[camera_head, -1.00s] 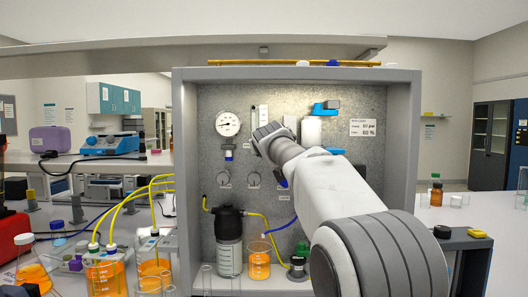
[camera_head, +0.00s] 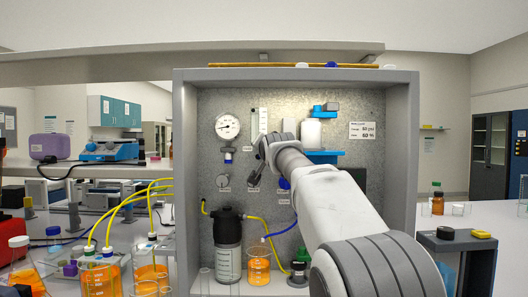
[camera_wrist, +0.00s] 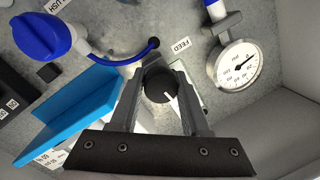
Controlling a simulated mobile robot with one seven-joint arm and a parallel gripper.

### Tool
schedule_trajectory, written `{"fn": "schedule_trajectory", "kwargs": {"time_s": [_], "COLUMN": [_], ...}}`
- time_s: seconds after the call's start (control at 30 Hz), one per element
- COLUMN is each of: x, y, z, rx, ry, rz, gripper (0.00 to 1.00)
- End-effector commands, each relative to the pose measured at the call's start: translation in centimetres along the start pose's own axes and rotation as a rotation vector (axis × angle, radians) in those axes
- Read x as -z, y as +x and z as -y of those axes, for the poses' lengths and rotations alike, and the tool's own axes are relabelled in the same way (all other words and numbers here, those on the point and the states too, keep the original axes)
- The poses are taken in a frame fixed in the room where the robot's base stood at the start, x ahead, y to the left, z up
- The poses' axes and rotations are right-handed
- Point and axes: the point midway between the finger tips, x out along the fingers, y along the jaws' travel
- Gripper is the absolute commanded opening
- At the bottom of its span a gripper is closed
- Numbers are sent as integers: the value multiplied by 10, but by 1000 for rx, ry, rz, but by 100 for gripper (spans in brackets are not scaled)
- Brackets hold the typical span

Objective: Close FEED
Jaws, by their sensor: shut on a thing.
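The FEED valve knob (camera_wrist: 157,84) is a round black knob with a white pointer, next to a FEED label (camera_wrist: 182,45) on the grey panel. In the wrist view the pointer slants toward the lower right. My gripper (camera_wrist: 158,76) is shut on this knob, one finger on each side of it. In the head view my gripper (camera_head: 257,168) is at the panel, below and right of the pressure gauge (camera_head: 227,127); my arm and gripper hide much of the knob there.
A blue shelf (camera_wrist: 70,112) juts out close beside my gripper. A blue knob (camera_wrist: 42,36) with a blue tube is nearby. Below stand a black-capped bottle (camera_head: 228,248) and a beaker of orange liquid (camera_head: 258,266). The cabinet's grey side wall (camera_head: 402,150) bounds the right.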

Motion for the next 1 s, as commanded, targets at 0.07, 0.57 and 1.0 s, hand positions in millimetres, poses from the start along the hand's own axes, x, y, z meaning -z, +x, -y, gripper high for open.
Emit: {"fn": "schedule_trajectory", "kwargs": {"time_s": [0.07, 0.57, 1.0], "x": [-2, -1, 0], "y": [0, 0, 0], "z": [0, 1, 1], "rx": [5, 19, 19], "ry": [43, 165, 166], "rz": [-3, -17, -18], "gripper": [0, 0, 66]}}
